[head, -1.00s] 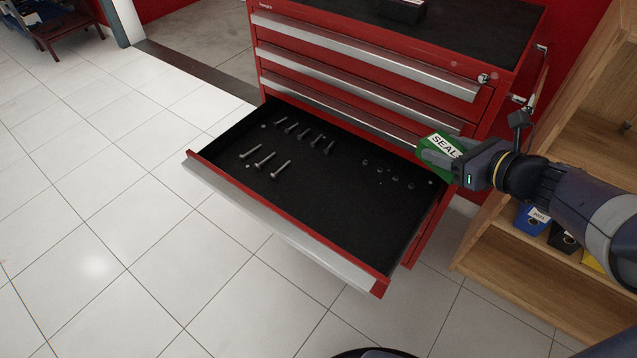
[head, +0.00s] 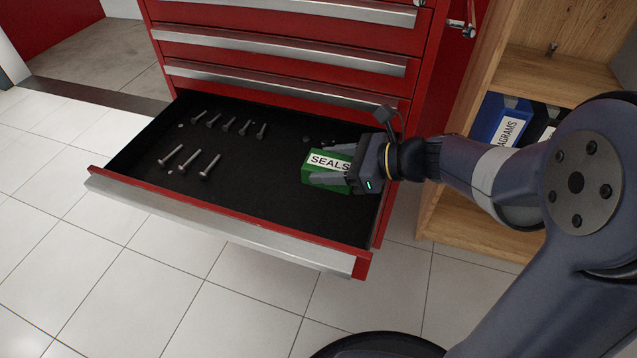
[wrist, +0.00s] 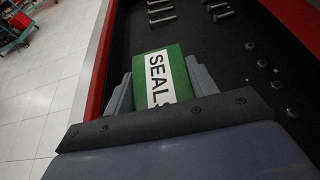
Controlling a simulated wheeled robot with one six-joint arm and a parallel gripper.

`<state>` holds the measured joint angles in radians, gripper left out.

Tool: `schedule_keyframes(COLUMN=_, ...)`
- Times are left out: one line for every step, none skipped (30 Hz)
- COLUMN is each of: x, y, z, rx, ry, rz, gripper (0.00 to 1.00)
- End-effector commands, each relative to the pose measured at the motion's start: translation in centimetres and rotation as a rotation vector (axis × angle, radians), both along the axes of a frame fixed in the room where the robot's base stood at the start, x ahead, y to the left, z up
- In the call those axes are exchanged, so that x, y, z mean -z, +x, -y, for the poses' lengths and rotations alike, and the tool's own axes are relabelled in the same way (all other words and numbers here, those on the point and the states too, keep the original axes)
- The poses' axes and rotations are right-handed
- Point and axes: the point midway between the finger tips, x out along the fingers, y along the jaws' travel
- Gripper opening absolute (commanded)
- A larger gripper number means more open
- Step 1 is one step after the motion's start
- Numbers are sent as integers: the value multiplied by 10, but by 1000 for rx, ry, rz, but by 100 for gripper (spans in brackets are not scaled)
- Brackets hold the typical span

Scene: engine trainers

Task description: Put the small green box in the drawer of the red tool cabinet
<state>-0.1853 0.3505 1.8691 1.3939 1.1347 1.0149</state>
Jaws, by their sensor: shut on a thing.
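The small green box (head: 322,162) has a white label reading SEALS. My gripper (head: 330,170) is shut on it, with one finger along each side, as the wrist view also shows the box (wrist: 173,60) between the fingers. The box is over the right part of the open drawer (head: 270,205) of the red tool cabinet (head: 285,42). I cannot tell whether the box touches the drawer's black floor. The drawer is pulled well out, with a silver front edge.
Several bolts (head: 190,160) lie in the left part of the drawer, and small nuts (head: 306,139) lie near the box at the back. A wooden shelf (head: 470,225) with a blue binder (head: 497,118) stands right of the cabinet. The drawer's front middle is clear.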

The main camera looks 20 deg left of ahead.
Motion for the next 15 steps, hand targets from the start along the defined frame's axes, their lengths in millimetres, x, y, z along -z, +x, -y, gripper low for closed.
schedule_keyframes(x=7, y=0, z=0, rx=1, ry=1, rz=0, gripper=29)
schedule_keyframes(x=10, y=0, z=0, rx=1, ry=1, rz=0, gripper=29)
schedule_keyframes(x=13, y=0, z=0, rx=1, ry=1, rz=0, gripper=29)
schedule_keyframes(x=17, y=0, z=0, rx=1, ry=0, rz=0, gripper=29)
schedule_keyframes(x=21, y=0, z=0, rx=1, ry=0, rz=-1, gripper=29)
schedule_keyframes(x=29, y=0, z=0, rx=1, ry=0, rz=-2, gripper=29)
schedule_keyframes(x=35, y=0, z=0, rx=1, ry=-1, rz=-2, gripper=29)
schedule_keyframes(x=40, y=0, z=0, rx=0, ry=-1, rz=-1, gripper=29)
schedule_keyframes(x=47, y=0, z=0, rx=2, ry=0, rz=-1, gripper=29)
schedule_keyframes(x=51, y=0, z=0, rx=2, ry=0, rz=-1, gripper=29)
schedule_keyframes(x=54, y=0, z=0, rx=1, ry=1, rz=0, gripper=29)
schedule_keyframes(x=56, y=0, z=0, rx=1, ry=1, rz=0, gripper=29)
schedule_keyframes(x=56, y=0, z=0, rx=2, ry=1, rz=1, gripper=29)
schedule_keyframes(x=55, y=0, z=0, rx=1, ry=1, rz=2, gripper=29)
schedule_keyframes(x=54, y=0, z=0, rx=1, ry=1, rz=2, gripper=29)
